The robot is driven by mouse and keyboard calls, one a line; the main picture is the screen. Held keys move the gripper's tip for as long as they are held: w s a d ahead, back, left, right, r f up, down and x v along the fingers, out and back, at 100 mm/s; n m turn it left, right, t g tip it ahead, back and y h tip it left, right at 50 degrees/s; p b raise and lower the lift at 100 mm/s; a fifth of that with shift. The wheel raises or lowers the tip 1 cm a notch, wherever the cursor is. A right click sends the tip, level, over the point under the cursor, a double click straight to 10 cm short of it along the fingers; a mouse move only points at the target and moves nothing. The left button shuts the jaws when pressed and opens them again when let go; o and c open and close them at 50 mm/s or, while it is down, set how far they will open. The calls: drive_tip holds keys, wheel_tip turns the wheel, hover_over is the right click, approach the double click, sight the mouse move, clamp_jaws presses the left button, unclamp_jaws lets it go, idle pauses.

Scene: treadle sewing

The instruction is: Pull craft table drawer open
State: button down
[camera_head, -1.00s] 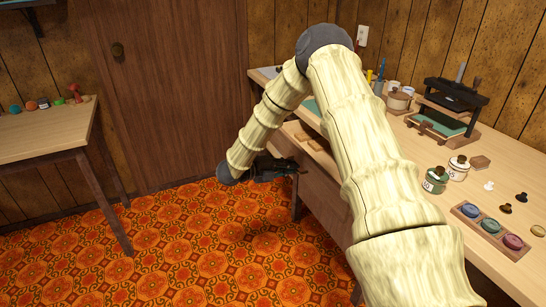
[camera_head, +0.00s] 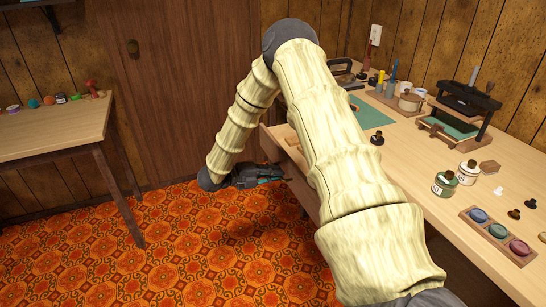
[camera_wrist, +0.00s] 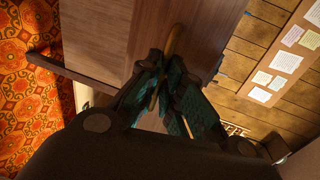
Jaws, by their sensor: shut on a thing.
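The craft table (camera_head: 415,165) runs along the right side of the head view, its front partly hidden behind my arm. My gripper (camera_head: 284,180) is low at the table's front, beyond my arm. In the wrist view, my gripper's teal-padded fingers (camera_wrist: 174,66) are shut on a brass-coloured handle (camera_wrist: 175,40) beside brown wooden panels (camera_wrist: 210,35). The fingers hide part of the handle.
A press (camera_head: 460,115), jars (camera_head: 445,183) and a tray of coloured pots (camera_head: 498,232) stand on the craft table. A side table (camera_head: 50,135) with small items is at the left. The orange patterned floor (camera_head: 200,250) between the tables is clear.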

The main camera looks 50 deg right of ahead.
drive_tip(key=c, duration=1.6)
unclamp_jaws()
drive_tip(key=shift+o, duration=0.2)
drive_tip(key=v, duration=1.2)
drive_tip(key=shift+w, duration=0.1)
drive_tip(key=shift+f, duration=0.1)
